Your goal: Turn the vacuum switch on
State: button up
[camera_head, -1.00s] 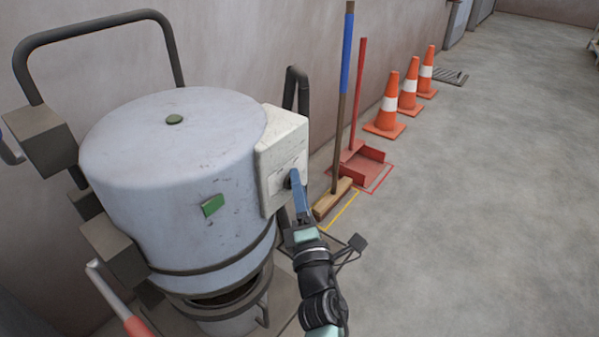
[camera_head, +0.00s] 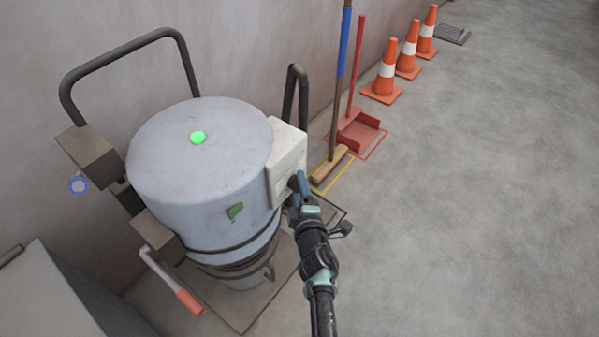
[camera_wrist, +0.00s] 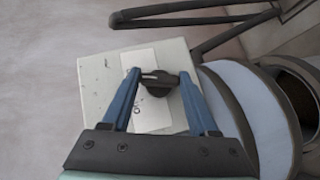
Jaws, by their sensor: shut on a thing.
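The vacuum is a pale grey drum (camera_head: 175,165) against the wall, with a white switch box (camera_head: 287,150) on its right side. In the wrist view the box (camera_wrist: 95,85) carries a white label and a dark rotary knob (camera_wrist: 157,92). My gripper (camera_head: 300,182) is at the face of the box. In the wrist view its blue fingers (camera_wrist: 160,78) stand on both sides of the knob and are shut on it. The round lamp (camera_head: 198,137) on the drum's lid glows bright green. The knob is mostly hidden in the head view.
A lever with a red grip (camera_head: 188,302) sticks out at the vacuum's front left. A grey cabinet (camera_head: 50,290) stands at lower left. A broom (camera_head: 330,168), a red dustpan (camera_head: 357,135) and orange cones (camera_head: 382,82) line the wall. The floor at right is clear.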

jog(key=shift+r+m+g+y+p, duration=0.3)
jog(key=shift+m+g+p, duration=0.4)
jog(key=shift+p, duration=1.2)
jog(key=shift+f+p, duration=0.25)
jog(key=shift+p, duration=0.1)
jog(key=o, duration=1.4)
jog(key=shift+r+p+v, duration=0.15)
jog(key=shift+p+v, duration=2.75)
jog(key=shift+v, duration=0.35)
jog(key=shift+r+p+v, duration=0.15)
jog(key=shift+p+v, duration=2.75)
jog(key=shift+v, duration=0.3)
